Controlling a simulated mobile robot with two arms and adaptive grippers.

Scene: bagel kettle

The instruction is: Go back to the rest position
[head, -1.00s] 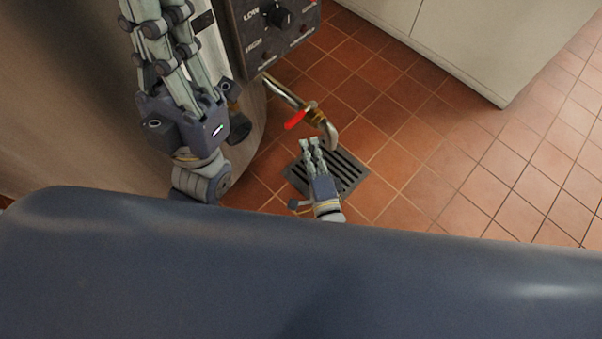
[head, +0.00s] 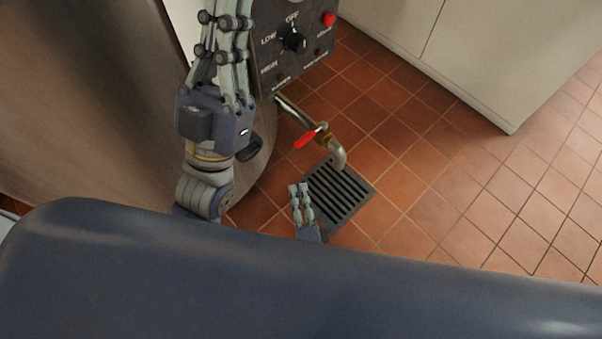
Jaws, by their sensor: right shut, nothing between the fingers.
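My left gripper (head: 226,40) is large in the upper left, close to the camera, with its fingers pointing up. Its fingertips run out of the top edge, so I cannot see whether they meet. It overlaps the steel kettle in the picture. My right gripper (head: 299,190) is lower and smaller, at the left edge of the floor drain in the picture. Its two fingers lie close together, shut and empty. The rest of the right arm is hidden behind my own blue body part.
A steel kettle (head: 110,110) stands at the left, with a dark control panel (head: 300,60). A drain pipe (head: 338,155) with a red valve handle (head: 307,138) sticks out above a floor drain grate (head: 345,192). A pale cabinet (head: 480,60) stands at the upper right. Tiled floor (head: 470,200) is clear.

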